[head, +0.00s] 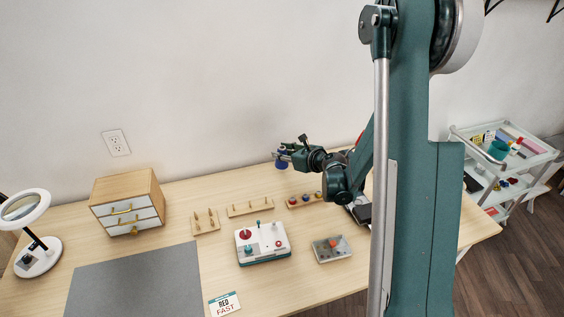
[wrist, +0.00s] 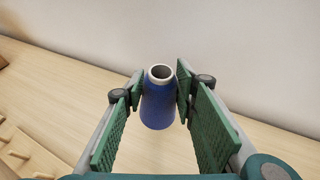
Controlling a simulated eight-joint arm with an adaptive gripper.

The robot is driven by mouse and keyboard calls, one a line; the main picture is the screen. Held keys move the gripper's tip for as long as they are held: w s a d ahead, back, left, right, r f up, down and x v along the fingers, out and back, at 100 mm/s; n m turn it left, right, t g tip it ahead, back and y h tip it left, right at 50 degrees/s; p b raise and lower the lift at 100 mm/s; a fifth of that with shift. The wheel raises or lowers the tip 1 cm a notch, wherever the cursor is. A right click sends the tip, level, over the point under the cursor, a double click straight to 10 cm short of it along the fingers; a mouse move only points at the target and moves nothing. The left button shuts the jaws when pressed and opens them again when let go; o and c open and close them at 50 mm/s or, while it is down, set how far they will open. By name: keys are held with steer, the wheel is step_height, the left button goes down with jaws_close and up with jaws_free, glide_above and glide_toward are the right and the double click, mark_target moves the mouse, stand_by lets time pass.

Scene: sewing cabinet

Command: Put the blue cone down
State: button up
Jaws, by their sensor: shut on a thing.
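The blue cone (wrist: 158,106) is a spool of blue thread with a pale ring at its top. It stands about upright between the two green finger pads of my gripper (wrist: 160,88) in the wrist view. My gripper is shut on it. In the head view the blue cone (head: 281,163) shows small at the tip of my gripper (head: 282,155), which appears to be above the back part of the wooden table (head: 330,285). How high it is above the table is hard to tell.
Wooden peg racks (head: 249,208) stand on the table below and left of my gripper. A white machine with a red knob (head: 262,252) and a small grey box (head: 332,250) are nearer. A drawer cabinet (head: 127,201), grey mat (head: 135,285) and round mirror lamp (head: 35,240) are left.

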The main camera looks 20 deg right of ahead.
steer(key=shift+f, duration=0.15)
steer(key=shift+f+b, duration=0.5)
steer(key=shift+f, duration=1.3)
steer(key=o, duration=0.9)
steer(key=shift+f, duration=0.1)
steer(key=shift+s+d+r, duration=0.1)
steer(key=shift+s+r, duration=0.1)
steer(key=p+v, duration=0.2)
steer(key=v, duration=0.9)
steer(key=shift+s+d+r, duration=0.1)
steer(key=shift+s, duration=0.1)
